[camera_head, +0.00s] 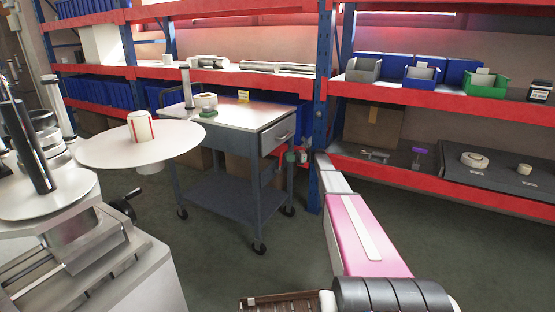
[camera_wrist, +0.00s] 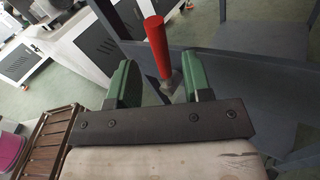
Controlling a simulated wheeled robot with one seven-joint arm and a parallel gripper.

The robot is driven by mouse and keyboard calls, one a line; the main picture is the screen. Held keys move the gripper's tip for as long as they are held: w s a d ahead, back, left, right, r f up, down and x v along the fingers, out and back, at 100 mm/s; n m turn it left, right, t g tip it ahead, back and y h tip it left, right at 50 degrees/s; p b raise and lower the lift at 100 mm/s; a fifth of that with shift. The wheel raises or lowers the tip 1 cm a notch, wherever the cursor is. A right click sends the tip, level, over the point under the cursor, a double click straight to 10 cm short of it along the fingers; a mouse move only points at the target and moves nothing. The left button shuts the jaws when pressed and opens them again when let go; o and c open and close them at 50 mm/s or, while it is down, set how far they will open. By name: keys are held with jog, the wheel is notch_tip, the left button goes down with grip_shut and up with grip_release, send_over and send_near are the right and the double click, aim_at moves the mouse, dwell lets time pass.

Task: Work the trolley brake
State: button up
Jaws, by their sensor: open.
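The trolley (camera_head: 225,115) stands in the middle of the head view, grey-blue with a white top, a drawer and castors. In the wrist view, a red-handled lever (camera_wrist: 157,46), which looks like the brake, rises from a grey metal stem beside the trolley's grey frame (camera_wrist: 230,75). My gripper (camera_wrist: 160,82) has green fingers, spread apart, one on each side of the lever. The lever stands in the gap, and I see no finger pressed on it. In the head view my gripper (camera_head: 298,157) is small at the trolley's right side, and the lever is hard to make out.
A red and blue shelf rack (camera_head: 440,98) with bins stands behind and right of the trolley. A tape roll (camera_head: 206,101) sits on the trolley top. A labelling machine with a round white plate (camera_head: 105,150) stands at the left. The floor (camera_head: 225,265) in front is clear.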

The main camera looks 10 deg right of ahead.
jog(key=a, duration=0.7)
jog(key=shift+w, duration=0.1)
grip_shut()
